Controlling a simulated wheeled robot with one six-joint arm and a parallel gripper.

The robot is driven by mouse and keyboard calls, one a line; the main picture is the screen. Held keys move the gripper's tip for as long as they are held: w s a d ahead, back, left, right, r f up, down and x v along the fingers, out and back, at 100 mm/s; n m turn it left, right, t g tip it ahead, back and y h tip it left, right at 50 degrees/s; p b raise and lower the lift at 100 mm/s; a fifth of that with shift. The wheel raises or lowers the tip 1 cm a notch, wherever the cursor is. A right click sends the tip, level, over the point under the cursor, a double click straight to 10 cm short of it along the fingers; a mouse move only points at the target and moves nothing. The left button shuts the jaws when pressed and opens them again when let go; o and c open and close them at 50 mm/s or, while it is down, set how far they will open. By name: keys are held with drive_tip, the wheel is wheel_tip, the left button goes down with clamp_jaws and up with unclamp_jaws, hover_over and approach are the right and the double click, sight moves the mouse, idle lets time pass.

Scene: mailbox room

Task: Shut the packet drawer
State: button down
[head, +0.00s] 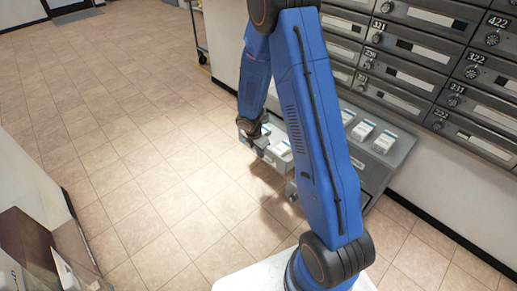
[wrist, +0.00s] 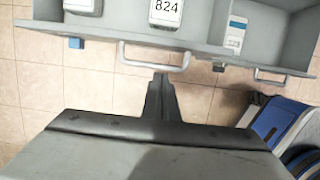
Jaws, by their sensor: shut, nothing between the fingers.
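The packet drawer (head: 404,146) is pulled out below the wall of mailboxes in the head view, partly hidden behind my blue arm. White packets (head: 363,130) lie in it. In the wrist view the drawer's grey front (wrist: 205,48) crosses the top, with a pale bar handle (wrist: 153,66) on it. A packet marked 824 (wrist: 165,12) and others show in its compartments. My gripper (wrist: 160,78) is shut and empty, its fingertips at the handle's lower edge in the picture. I cannot tell whether they touch it. My gripper is small and partly hidden in the head view (head: 256,141).
Numbered grey mailboxes (head: 420,52) fill the wall at the upper right. A cart (head: 197,35) stands at the top middle. A cardboard box (head: 25,245) is at the lower left. The tiled floor (head: 110,120) left of the drawer is clear.

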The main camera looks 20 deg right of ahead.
drive_tip(key=shift+w+d+r, duration=0.1)
drive_tip(key=shift+w+d, duration=0.25)
drive_tip(key=shift+d, duration=0.55)
drive_tip(key=shift+w+d+r, duration=0.1)
drive_tip(key=shift+w+d, duration=0.2)
drive_tip(key=shift+d, duration=0.55)
drive_tip(key=shift+d, duration=0.15)
drive_tip(key=shift+w+d, duration=0.15)
drive_tip(key=shift+d, duration=0.15)
drive_tip(key=w+d, duration=0.3)
drive_tip(key=d, duration=0.6)
drive_tip(key=w+d, duration=0.4)
drive_tip(key=d, duration=0.6)
drive_tip(key=shift+d, duration=0.15)
